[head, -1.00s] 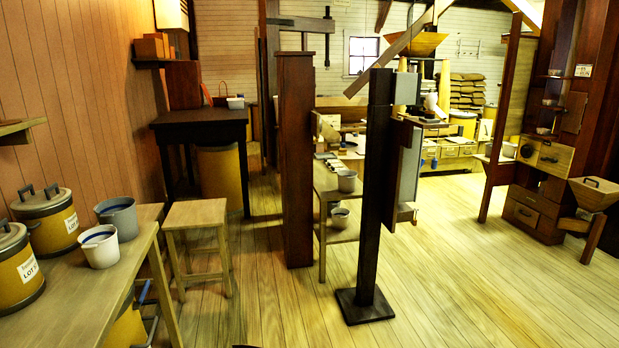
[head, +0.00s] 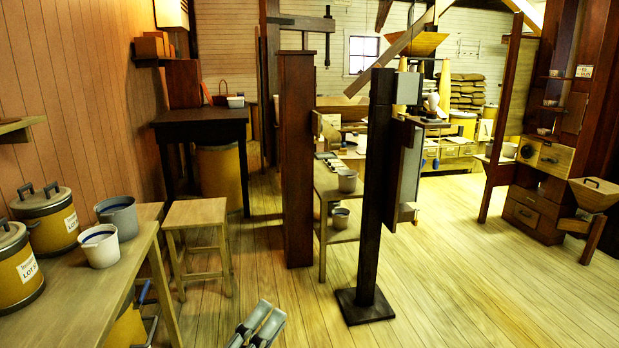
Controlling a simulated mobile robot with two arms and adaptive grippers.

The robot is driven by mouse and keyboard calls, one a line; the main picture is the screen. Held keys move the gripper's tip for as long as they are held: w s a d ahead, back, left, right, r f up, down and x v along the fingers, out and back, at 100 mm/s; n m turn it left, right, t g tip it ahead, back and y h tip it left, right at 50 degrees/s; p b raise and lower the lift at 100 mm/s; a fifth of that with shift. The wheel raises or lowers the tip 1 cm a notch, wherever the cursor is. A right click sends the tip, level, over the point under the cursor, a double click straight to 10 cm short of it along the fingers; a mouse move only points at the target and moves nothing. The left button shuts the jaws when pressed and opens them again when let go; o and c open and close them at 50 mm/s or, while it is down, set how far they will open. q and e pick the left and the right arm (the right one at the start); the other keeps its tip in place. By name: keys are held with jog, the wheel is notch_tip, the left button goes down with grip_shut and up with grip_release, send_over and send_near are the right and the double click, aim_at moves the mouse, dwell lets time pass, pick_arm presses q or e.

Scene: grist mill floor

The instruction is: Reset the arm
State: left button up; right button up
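My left gripper (head: 268,313) shows at the bottom edge of the head view, left of centre. Its two grey fingers lie side by side and point up and to the right. A narrow dark strip shows between them, but I cannot tell whether they are apart or touching. I see nothing held at the fingertips. They appear over the bare plank floor (head: 455,285), between the stool and the dark post's foot in the picture. The rest of the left arm is below the frame. My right gripper is not in view.
A bench (head: 85,290) with lidded tubs (head: 48,222) and grey buckets (head: 101,247) stands at left, beside a wooden stool (head: 196,214). A dark post (head: 372,200) on a square foot stands ahead. A brown pillar (head: 297,160) stands behind it.

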pick_arm(q)
jog(key=w+a+f+n+t+y, duration=0.1)
jog(key=w+a+f+n+y, duration=0.2)
jog(key=a+f+n+y, duration=0.55)
jog(key=s+a+f+n+g+y, duration=0.3)
jog(key=a+f+n+g, duration=0.1)
jog(key=f+n, duration=0.2)
jog(key=s+a+f+n+g+y, duration=0.3)
jog(key=s+a+f+n+y, duration=0.1)
jog(key=f+n, duration=0.25)
jog(key=s+d+f+n+g+h, duration=0.1)
jog(key=s+f+n+g, duration=0.1)
jog(key=s+f+g, duration=0.5)
jog(key=s+d+f+n+g+h, duration=0.1)
jog(key=s+f+n+g, duration=0.1)
jog(key=s+f, duration=0.5)
jog(key=s+f+g, duration=0.1)
jog(key=s+f, duration=0.1)
jog(key=f, duration=1)
jog(key=s+f, duration=0.2)
jog(key=f, duration=1)
jog(key=s+a+f+g, duration=0.1)
jog(key=s+a+f, duration=0.2)
jog(key=s+f, duration=1.1)
jog(key=shift+s+f+m, duration=0.3)
jog(key=shift+s+m, duration=0.1)
jog(key=shift+s, duration=0.55)
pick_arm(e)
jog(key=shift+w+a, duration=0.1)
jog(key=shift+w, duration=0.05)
